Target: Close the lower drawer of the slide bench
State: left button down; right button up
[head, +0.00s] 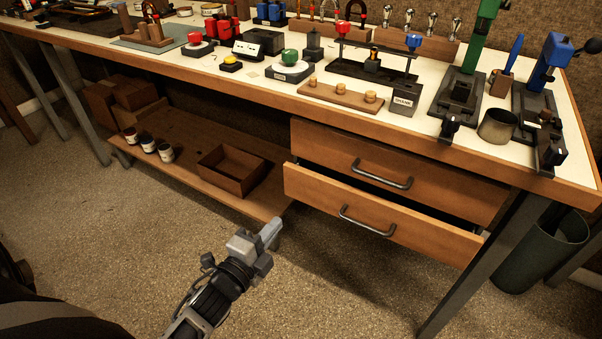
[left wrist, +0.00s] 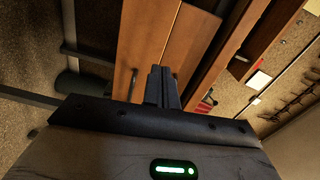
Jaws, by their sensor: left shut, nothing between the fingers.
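The lower drawer (head: 375,219) of the wooden slide bench stands partly pulled out, with a dark gap along its top edge. Its grey bar handle (head: 367,222) is on its front. The upper drawer (head: 395,172) above sits further back and has a similar handle (head: 381,175). My left gripper (head: 271,231) is shut and empty, left of the lower drawer's front and apart from it in the head view. In the left wrist view its closed fingers (left wrist: 162,76) point toward wooden panels; which drawer each belongs to is hard to tell. My right gripper is not in view.
The bench top (head: 262,75) carries many tools and fixtures. A bench leg (head: 478,266) and a dark bin (head: 540,250) stand right. Floor before the drawers is clear.

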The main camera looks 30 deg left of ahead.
pick_arm(q)
jog(key=m, duration=0.1)
jog(key=b, duration=0.1)
send_near(311, 178)
jog(key=w, duration=0.5)
jog(key=shift+w+f, duration=0.15)
jog(key=shift+f, duration=0.05)
jog(key=shift+w, duration=0.8)
